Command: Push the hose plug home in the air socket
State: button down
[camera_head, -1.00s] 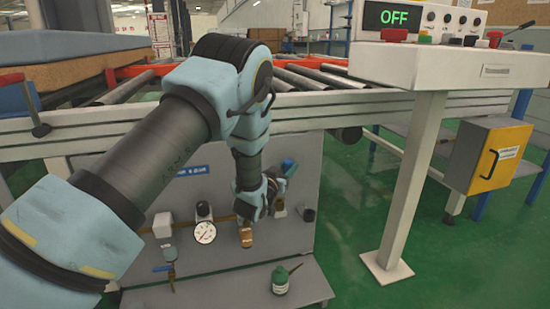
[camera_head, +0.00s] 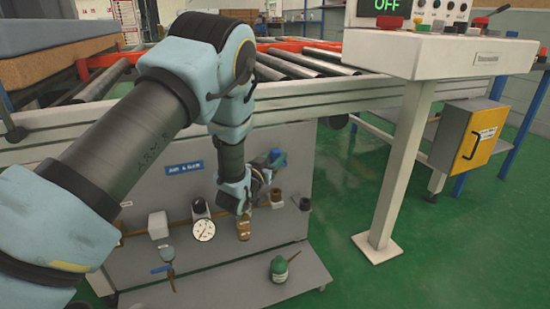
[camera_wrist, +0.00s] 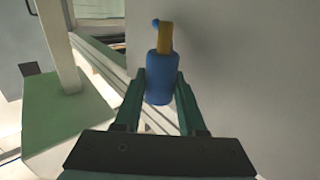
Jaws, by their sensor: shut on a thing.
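In the wrist view my gripper (camera_wrist: 160,88) is shut on a blue cylindrical body (camera_wrist: 159,75), which looks like the hose plug. A yellow, brass-like piece (camera_wrist: 165,38) with a small blue knob shows beyond it; I cannot tell whether it is joined to the blue body or behind it. In the head view my gripper is in front of the grey panel (camera_head: 205,240), partly hidden by my wrist. A blue-teal piece (camera_head: 277,157) shows beside it. Brown fittings (camera_head: 276,198) sit just below it on the panel. I cannot tell which is the air socket, nor whether anything touches it.
A pressure gauge (camera_head: 203,229), a brass fitting (camera_head: 243,227) and a blue-handled valve (camera_head: 165,266) are on the panel. A green bottle (camera_head: 279,269) stands on the low shelf. A roller conveyor (camera_head: 300,68) runs above. A console post (camera_head: 400,170) stands right, with open green floor between.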

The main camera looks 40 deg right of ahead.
jog(key=shift+f+b, duration=2.05)
jog(key=shift+f, duration=0.85)
jog(key=shift+f+b, duration=1.45)
jog(key=shift+f, duration=0.25)
jog(key=shift+r, duration=0.2)
jog(key=shift+r+p, duration=0.9)
jog(key=shift+r, duration=0.3)
jog(key=shift+f+b, duration=1)
jog(key=shift+f, duration=0.05)
dwell(1.0)
